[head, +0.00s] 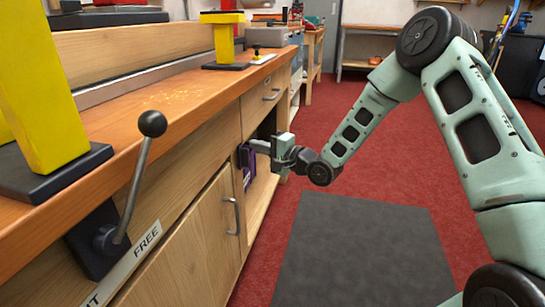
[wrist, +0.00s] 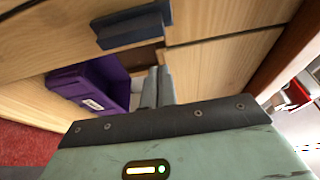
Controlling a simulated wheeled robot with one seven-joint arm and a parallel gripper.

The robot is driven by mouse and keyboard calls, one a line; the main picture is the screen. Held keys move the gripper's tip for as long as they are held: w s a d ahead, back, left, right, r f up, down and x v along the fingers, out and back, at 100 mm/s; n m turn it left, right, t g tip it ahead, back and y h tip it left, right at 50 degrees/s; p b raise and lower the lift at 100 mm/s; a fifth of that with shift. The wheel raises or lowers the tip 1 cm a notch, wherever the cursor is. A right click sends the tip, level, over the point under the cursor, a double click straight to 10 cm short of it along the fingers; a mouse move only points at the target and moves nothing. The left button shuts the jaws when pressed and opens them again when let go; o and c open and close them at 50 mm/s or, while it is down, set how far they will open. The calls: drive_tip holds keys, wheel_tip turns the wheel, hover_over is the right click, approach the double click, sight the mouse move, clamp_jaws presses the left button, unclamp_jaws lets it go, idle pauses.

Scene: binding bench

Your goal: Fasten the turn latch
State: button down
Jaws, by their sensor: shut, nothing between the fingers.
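A dark blue-grey bar (wrist: 132,26) on a backing piece is mounted on the pale wood front in the wrist view; it looks like the turn latch, though its pivot does not show clearly. In the head view a small dark piece (head: 243,156) at the bench front, by my fingertips, may be the same part. My gripper (head: 254,146) is shut and empty, reaching leftward to the bench front. In the wrist view its fingers (wrist: 157,84) point at the wood just below the bar, apart from it in the picture. Whether they touch anything is unclear.
A purple bin (wrist: 92,82) with a white label sits in an opening beside my fingers. A cupboard door with a metal handle (head: 232,216) is nearer. A ball-knobbed lever (head: 137,180) stands by a "FREE" label. A grey mat (head: 360,250) lies on clear red floor.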

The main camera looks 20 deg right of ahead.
sight(243, 157)
drive_tip(key=shift+s+a+b, duration=0.3)
drive_tip(key=shift+s+a, duration=0.25)
drive_tip(key=shift+s, duration=0.3)
drive_tip(key=shift+s+a+b, duration=0.3)
drive_tip(key=shift+s+a, duration=0.2)
drive_tip(key=shift+s, duration=0.35)
